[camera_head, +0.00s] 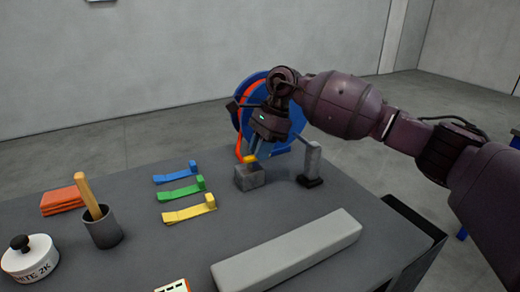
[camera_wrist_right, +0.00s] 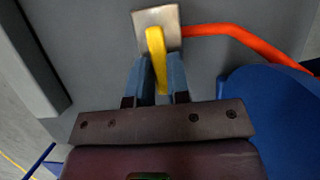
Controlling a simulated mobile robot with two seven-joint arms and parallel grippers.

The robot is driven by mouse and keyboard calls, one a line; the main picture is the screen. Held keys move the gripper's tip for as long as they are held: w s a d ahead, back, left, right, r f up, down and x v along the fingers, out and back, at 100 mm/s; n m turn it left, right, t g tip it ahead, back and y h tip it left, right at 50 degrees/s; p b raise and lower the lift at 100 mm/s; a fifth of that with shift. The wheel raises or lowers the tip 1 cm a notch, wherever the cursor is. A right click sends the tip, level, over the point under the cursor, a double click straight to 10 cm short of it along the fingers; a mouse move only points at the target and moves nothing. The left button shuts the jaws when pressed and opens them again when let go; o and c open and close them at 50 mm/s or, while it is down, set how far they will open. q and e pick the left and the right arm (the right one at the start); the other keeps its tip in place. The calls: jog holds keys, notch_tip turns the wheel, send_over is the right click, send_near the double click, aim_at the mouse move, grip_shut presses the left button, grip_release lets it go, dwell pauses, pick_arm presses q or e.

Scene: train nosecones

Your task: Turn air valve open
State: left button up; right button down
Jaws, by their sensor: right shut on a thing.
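The air valve is a small grey block (camera_head: 250,180) with a yellow handle (camera_head: 249,158), on the far side of the table. In the right wrist view, the long yellow handle (camera_wrist_right: 155,45) crosses the pale top of the block (camera_wrist_right: 172,17). My right gripper (camera_head: 257,151) reaches down over the block from the right. Its two blue-grey fingers (camera_wrist_right: 157,68) are shut on the yellow handle, one on each side. In the head view the fingers partly hide the handle. My left gripper is in neither view.
A blue hose reel (camera_head: 243,122) stands behind my right gripper; its red hose (camera_wrist_right: 235,30) runs to the block. A grey post (camera_head: 311,160) stands close right. Coloured clips (camera_head: 187,213), a cup (camera_head: 103,230) and a long grey bar (camera_head: 288,250) lie nearer.

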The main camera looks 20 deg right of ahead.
jog(key=c, duration=1.1)
grip_release()
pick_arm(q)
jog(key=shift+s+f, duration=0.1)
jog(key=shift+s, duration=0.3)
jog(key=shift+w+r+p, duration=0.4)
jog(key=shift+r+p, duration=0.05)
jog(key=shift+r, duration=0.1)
pick_arm(e)
jog(key=shift+v, duration=5.4)
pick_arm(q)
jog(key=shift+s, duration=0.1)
